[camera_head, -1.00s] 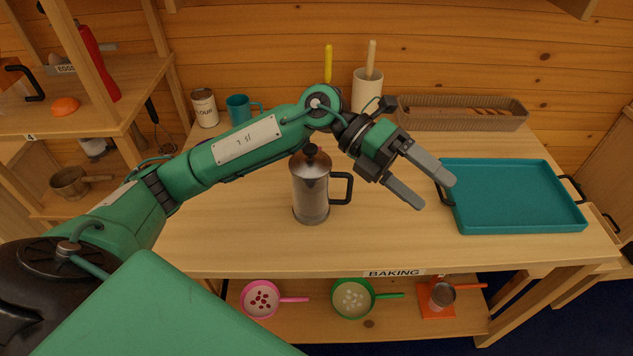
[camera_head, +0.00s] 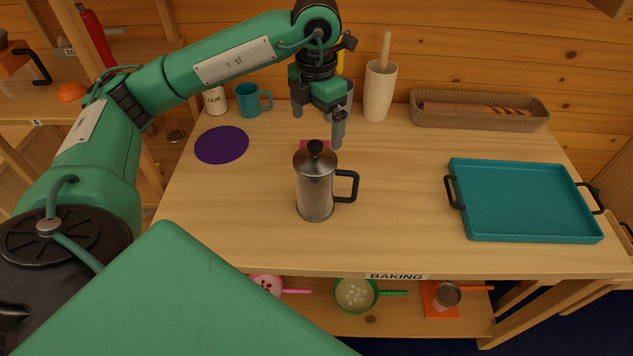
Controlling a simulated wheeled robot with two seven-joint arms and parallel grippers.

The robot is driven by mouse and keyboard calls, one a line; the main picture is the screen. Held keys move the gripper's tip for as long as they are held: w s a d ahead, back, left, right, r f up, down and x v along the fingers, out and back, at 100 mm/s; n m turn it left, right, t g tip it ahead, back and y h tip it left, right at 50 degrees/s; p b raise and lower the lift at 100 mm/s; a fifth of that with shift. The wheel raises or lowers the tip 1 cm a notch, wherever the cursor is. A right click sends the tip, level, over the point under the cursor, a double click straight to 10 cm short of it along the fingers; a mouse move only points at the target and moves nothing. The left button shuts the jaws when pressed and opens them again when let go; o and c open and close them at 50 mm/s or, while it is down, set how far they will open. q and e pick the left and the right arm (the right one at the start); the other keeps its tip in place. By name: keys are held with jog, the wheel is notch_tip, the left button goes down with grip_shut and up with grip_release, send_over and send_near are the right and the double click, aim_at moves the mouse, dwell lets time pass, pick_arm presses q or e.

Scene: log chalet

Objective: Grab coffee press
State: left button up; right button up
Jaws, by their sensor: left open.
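The coffee press (camera_head: 314,190) stands upright on the wooden table. It has a steel body, a black lid knob and a black handle on its right side. My left gripper (camera_head: 319,130) is open and empty, with its fingers pointing down. In the picture it is just above and behind the press, apart from it as far as I can tell. My right gripper is not in view.
A teal tray (camera_head: 520,235) lies on the right of the table (camera_head: 400,225). A wicker basket (camera_head: 480,118), a cream holder (camera_head: 379,92), a teal mug (camera_head: 248,98) and a flour can (camera_head: 215,100) stand along the back. A purple mat (camera_head: 222,145) lies left.

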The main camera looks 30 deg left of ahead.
pick_arm(q)
send_over(316, 156)
notch_tip(316, 156, down, 4)
jog(key=shift+w+a+f+p, duration=0.1)
jog(key=shift+f+p, duration=0.05)
jog(key=shift+p, duration=0.2)
notch_tip(316, 156, down, 5)
jog(key=shift+a+r+p, duration=0.1)
jog(key=shift+a+p, duration=0.05)
jog(key=shift+p, duration=1.1)
jog(key=shift+w+f, duration=0.1)
jog(key=shift+f, duration=0.1)
jog(key=c, duration=1.6)
jog(key=shift+r, duration=0.1)
jog(key=shift+c, duration=0.9)
